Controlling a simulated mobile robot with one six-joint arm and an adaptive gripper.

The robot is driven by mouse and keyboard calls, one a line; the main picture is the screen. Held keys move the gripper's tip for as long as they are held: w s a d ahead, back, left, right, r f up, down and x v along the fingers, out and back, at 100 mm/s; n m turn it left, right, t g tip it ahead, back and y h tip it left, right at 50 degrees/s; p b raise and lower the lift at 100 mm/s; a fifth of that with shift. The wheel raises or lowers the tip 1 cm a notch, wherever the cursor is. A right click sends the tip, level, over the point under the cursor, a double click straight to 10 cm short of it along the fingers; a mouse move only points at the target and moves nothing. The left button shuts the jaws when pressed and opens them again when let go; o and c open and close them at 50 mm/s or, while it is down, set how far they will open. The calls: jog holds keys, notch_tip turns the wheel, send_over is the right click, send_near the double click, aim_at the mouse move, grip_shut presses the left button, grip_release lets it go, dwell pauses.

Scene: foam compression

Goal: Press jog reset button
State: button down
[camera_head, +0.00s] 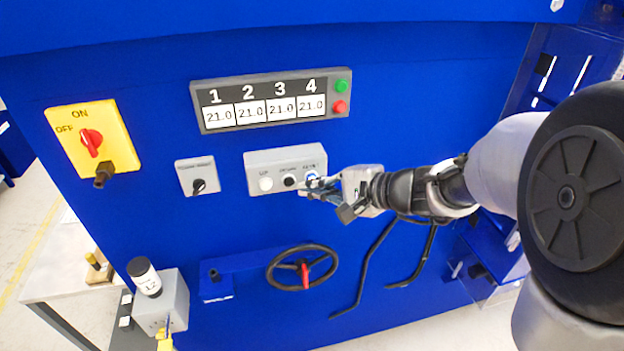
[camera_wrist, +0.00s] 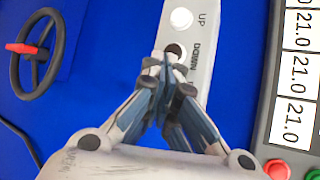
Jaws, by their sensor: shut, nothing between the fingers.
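The grey jog box (camera_head: 258,161) is on the blue panel, with a white UP button (camera_head: 266,184), a black DOWN button (camera_head: 289,181) and a blue reset button (camera_head: 312,176) at its right end. My gripper (camera_head: 311,185) is shut and empty, its tips at the reset button, partly covering it. I cannot tell whether they touch it. In the wrist view the UP button (camera_wrist: 181,20) and DOWN button (camera_wrist: 175,50) show past the fingertips (camera_wrist: 165,62). The reset button is hidden behind the fingers there.
A numbered display (camera_head: 265,101) with green and red buttons is above. A small box with a black knob (camera_head: 198,187) is left of the jog box, and a yellow switch (camera_head: 91,139) farther left. A handwheel (camera_head: 302,267) is below.

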jog(key=shift+w+a, duration=0.15)
jog(key=shift+w, duration=0.2)
jog(key=shift+s+b, duration=0.1)
jog(key=shift+b, duration=0.25)
jog(key=shift+s, duration=0.25)
jog(key=s+d+b, duration=0.2)
jog(key=s, duration=0.3)
jog(key=shift+s, duration=0.4)
dwell(0.6)
